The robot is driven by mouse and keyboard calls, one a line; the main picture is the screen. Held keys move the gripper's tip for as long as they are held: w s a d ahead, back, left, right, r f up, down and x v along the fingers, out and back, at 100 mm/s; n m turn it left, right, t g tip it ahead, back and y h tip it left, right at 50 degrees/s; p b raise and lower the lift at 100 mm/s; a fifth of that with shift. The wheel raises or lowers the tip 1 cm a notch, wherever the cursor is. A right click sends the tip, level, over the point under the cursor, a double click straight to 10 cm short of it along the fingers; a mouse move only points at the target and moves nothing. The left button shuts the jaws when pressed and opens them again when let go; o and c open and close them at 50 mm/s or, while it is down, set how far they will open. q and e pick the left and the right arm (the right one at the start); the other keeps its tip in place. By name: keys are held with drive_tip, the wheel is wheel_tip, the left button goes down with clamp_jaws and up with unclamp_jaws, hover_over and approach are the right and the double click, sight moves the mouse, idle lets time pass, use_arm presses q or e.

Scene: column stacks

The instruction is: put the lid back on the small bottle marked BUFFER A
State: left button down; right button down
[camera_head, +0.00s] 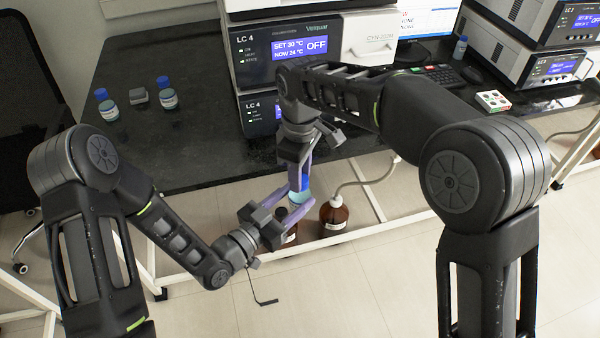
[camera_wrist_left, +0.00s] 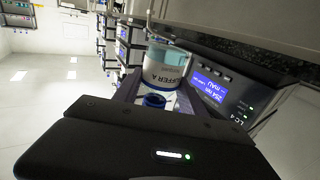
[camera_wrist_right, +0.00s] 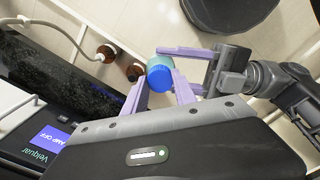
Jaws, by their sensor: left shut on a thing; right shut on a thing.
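The small bottle (camera_wrist_left: 160,75), with teal glass and a white label reading BUFFER A, is between the purple fingers of my left gripper (camera_head: 284,204), which is shut on it in front of the bench. The blue lid (camera_wrist_right: 160,79) is between the fingers of my right gripper (camera_wrist_right: 160,97), which is shut on it. In the right wrist view the lid overlaps the bottle's teal body. In the head view the right gripper comes down from above, and fingers partly hide both things. Whether the lid touches the bottle's mouth or stands apart, I cannot tell.
Two blue-capped bottles (camera_head: 108,104) (camera_head: 167,93) and a grey block (camera_head: 139,96) stand on the dark bench (camera_head: 180,150). Brown bottles (camera_head: 334,214) stand below my grippers. LC units (camera_head: 290,50) rise behind the right arm.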

drive_tip(key=m, duration=0.5)
drive_tip(key=shift+w, duration=0.1)
drive_tip(key=m, duration=0.3)
drive_tip(key=c, duration=0.9)
unclamp_jaws()
drive_tip(key=shift+r, duration=0.1)
wheel_tip(320, 180, up, 7)
drive_tip(key=shift+r, duration=0.15)
